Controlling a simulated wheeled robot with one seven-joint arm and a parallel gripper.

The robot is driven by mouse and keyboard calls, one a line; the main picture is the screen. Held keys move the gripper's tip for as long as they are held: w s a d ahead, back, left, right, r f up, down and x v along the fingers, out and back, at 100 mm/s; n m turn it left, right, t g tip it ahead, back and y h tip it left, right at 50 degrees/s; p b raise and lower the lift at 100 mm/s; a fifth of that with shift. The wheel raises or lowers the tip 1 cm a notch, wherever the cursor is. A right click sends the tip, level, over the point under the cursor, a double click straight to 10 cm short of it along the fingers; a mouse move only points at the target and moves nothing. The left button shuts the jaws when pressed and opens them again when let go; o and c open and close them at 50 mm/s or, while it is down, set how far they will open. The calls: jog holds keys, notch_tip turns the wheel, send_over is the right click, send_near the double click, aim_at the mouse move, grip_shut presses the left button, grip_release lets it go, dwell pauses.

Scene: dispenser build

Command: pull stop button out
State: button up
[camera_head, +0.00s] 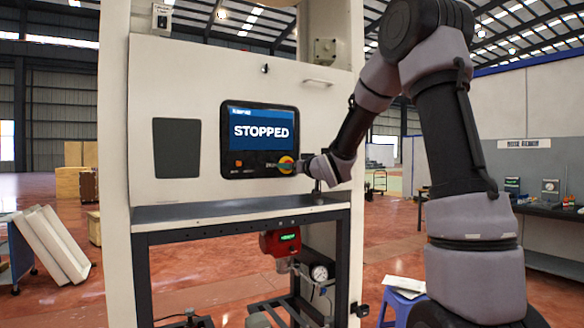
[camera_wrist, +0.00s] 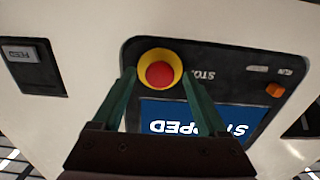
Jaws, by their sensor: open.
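The stop button (camera_wrist: 160,74) is a red round knob on a yellow ring, set in the dark control panel. In the head view the stop button (camera_head: 286,164) shows at the panel's lower right, partly hidden by my gripper. The panel's screen (camera_head: 261,131) reads STOPPED; it shows upside down in the wrist view (camera_wrist: 190,120). My gripper (camera_wrist: 158,80) is open, with its two green fingers reaching to either side of the button. In the head view my gripper (camera_head: 284,166) is at the button. I cannot tell whether the fingers touch it.
The panel sits in a white machine front (camera_head: 182,85). A dark shelf (camera_head: 235,208) juts out below it. A small orange button (camera_wrist: 275,90) is on the same panel. A blue stool (camera_head: 400,300) stands right of the machine, beside my arm.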

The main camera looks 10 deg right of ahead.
grip_shut()
